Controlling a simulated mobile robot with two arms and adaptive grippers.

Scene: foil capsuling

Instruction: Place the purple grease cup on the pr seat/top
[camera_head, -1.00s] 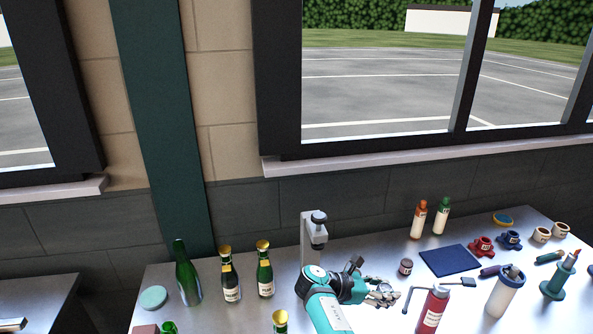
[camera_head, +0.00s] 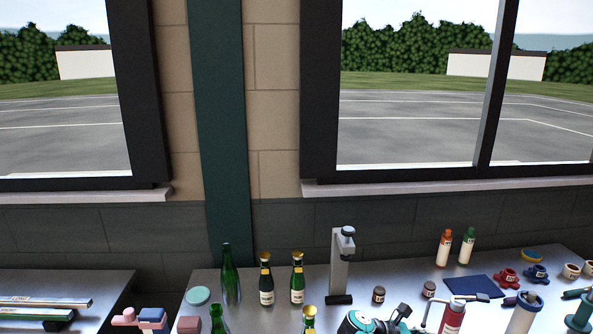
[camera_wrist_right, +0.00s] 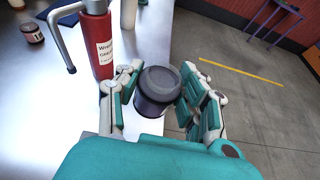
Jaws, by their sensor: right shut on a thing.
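My right gripper (camera_wrist_right: 160,98) is shut on a dark, purplish-grey cup with a rounded lid (camera_wrist_right: 158,88). The cup sits between the two teal-and-grey fingers, beyond the table edge with floor behind it. In the head view my right gripper (camera_head: 402,324) is at the bottom edge, partly cut off, and the held cup cannot be made out there. Two small dark jars (camera_head: 379,295) (camera_head: 429,289) stand on the table beyond it. A grey upright stand with a black knob (camera_head: 341,262) is behind; I cannot tell whether it is the seat. My left gripper is not in view.
A red labelled canister (camera_head: 453,316) stands right of my gripper, also near it in the wrist view (camera_wrist_right: 99,45). Green bottles (camera_head: 297,280) stand left of the stand. A dark blue mat (camera_head: 472,287) and red and blue fittings (camera_head: 507,278) lie right.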

